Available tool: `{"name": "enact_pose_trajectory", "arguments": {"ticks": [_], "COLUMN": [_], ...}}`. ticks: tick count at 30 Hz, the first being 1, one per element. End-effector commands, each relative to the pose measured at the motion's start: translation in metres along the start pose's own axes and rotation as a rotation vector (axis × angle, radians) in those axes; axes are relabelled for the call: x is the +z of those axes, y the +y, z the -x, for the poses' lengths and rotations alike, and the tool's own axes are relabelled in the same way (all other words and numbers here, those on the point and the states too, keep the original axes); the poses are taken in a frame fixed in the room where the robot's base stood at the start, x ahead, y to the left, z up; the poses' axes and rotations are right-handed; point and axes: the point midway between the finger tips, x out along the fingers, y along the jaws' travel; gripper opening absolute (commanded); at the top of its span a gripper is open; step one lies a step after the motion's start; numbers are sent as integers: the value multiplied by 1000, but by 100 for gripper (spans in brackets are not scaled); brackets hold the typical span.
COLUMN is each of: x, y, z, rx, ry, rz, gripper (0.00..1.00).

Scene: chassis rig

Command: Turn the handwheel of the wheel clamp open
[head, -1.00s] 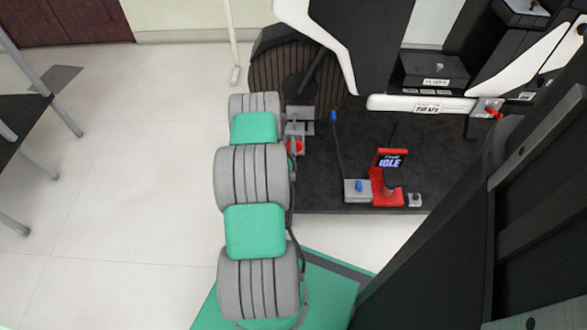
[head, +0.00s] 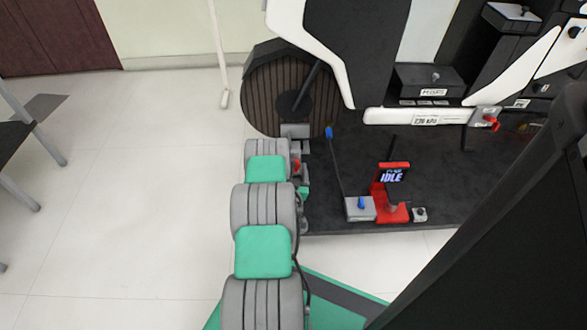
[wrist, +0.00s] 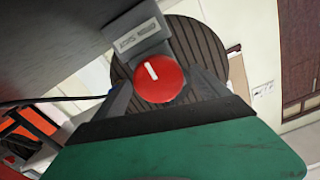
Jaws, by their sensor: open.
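The red round handwheel (wrist: 160,77) with a white mark on its face is in the middle of the wrist view. A small red part of it shows beside the end of my arm in the head view (head: 297,167). A grey block with a label plate (wrist: 143,37) sits just behind the handwheel. My gripper (wrist: 160,95) is open, with one dark finger at each side of the handwheel in the wrist view. I cannot tell whether the fingers touch it. The green gripper body fills the lower part of that view.
A brown ribbed wheel (head: 258,100) stands behind the clamp. On the black platform (head: 340,212) to the right are a red stand with an "IDLE" screen (head: 392,176) and a grey box with a blue lever (head: 360,207). The floor at left is clear up to a dark table.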

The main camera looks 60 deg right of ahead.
Motion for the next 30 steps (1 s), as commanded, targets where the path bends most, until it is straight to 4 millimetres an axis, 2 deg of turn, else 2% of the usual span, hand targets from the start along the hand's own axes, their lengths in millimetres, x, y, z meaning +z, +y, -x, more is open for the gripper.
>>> {"name": "enact_pose_trajectory", "arguments": {"ticks": [2,24,30], "x": [-1,-1,0], "y": [1,2,2], "z": [0,0,0], "rx": [2,3,3], "ry": [1,1,1], "rz": [0,1,12], "gripper": [83,23,23]}}
